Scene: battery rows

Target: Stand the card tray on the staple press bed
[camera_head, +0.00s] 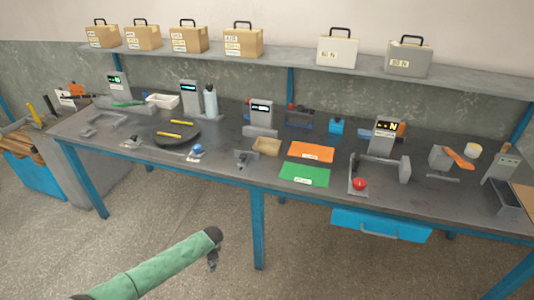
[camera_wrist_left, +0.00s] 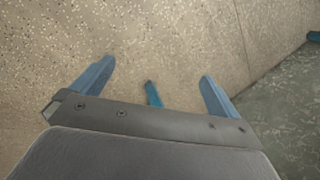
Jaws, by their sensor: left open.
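A small tan tray (camera_head: 266,146), which looks like the card tray, lies on the workbench left of an orange sheet. A grey device with an orange lever (camera_head: 459,158) stands at the right of the bench; it may be the staple press, but I cannot tell for sure. My left gripper (camera_head: 213,263) hangs over the floor in front of the bench, well away from the tray. In the left wrist view its two blue fingers (camera_wrist_left: 155,85) are spread with nothing between them. My right gripper is not in view.
The grey workbench (camera_head: 225,165) holds an orange sheet (camera_head: 311,152), a green sheet (camera_head: 304,174), a dark round plate (camera_head: 176,133) and a frame with a red ball (camera_head: 359,183). A blue drawer (camera_head: 380,225) hangs below. Cases stand on the shelf (camera_head: 290,67). The floor in front is clear.

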